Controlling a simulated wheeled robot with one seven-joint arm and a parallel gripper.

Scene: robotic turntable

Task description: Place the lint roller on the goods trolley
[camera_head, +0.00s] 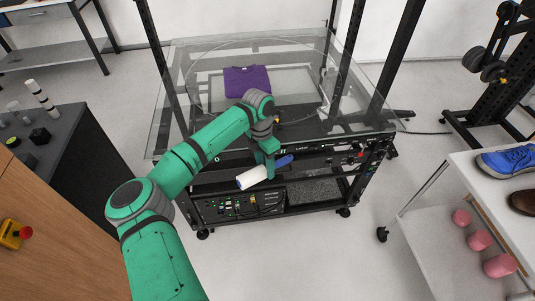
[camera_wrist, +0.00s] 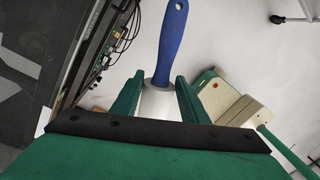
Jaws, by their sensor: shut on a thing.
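The lint roller has a white roll (camera_head: 251,178) and a blue handle (camera_head: 284,161). My gripper (camera_head: 267,172) is shut on it in front of the turntable rig, in the middle of the head view. In the wrist view the blue handle (camera_wrist: 170,45) points away from my gripper (camera_wrist: 160,97), and part of the white roll (camera_wrist: 158,103) shows between the fingers. The rest of the roll is hidden there. The white goods trolley (camera_head: 487,200) stands at the right of the head view, well apart from my gripper. A blue shoe (camera_head: 507,160) and a brown shoe (camera_head: 523,201) rest on its top.
Several pink items (camera_head: 479,239) sit on the trolley's lower shelf. The black-framed turntable rig (camera_head: 345,150) with a glass top holds a folded purple cloth (camera_head: 247,80). A dark-topped counter (camera_head: 70,150) stands at left. Open floor (camera_head: 350,245) lies between rig and trolley.

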